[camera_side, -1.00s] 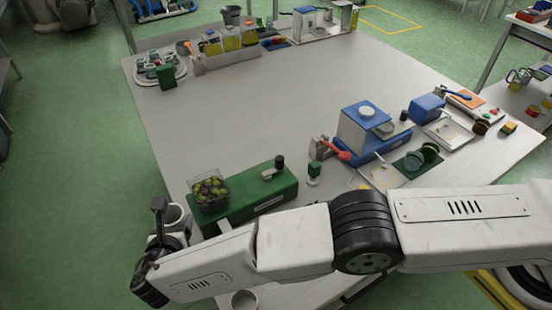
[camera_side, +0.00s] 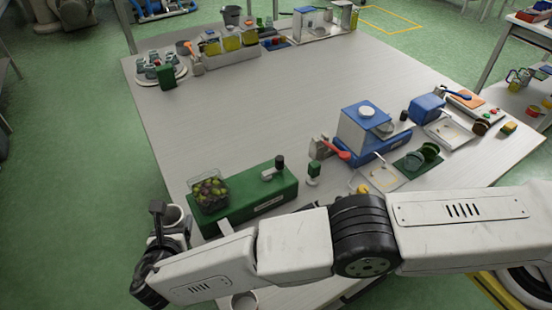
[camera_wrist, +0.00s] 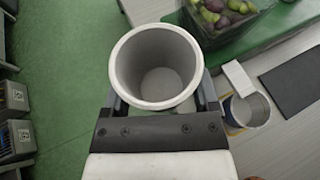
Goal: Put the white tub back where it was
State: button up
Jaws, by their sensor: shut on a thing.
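The white tub (camera_wrist: 158,62) is upright and looks empty in the wrist view. My gripper (camera_wrist: 158,98) is shut on it, one finger on each side. In the side view the tub (camera_side: 174,214) shows at the table's left edge, beside the green scale (camera_side: 255,196). My gripper (camera_side: 158,235) there is partly hidden behind my own arm. The tub's base is hidden, so I cannot tell whether it touches anything.
A clear box of olives (camera_side: 211,190) stands on the green scale, close to the tub. A metal cup (camera_wrist: 248,108) stands to the right in the wrist view. Green floor (camera_wrist: 70,60) shows left of the tub. The table's middle (camera_side: 250,110) is clear.

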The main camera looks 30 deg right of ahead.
notch_tip(320, 180, up, 11)
jog(key=s+d, duration=0.4)
jog(key=d, duration=0.9)
jog(key=s+d, duration=0.4)
jog(key=d, duration=0.9)
notch_tip(320, 180, down, 13)
jog(key=shift+r, duration=0.1)
jog(key=shift+f, duration=2.2)
jog(key=shift+f, duration=1.75)
jog(key=shift+f, duration=0.15)
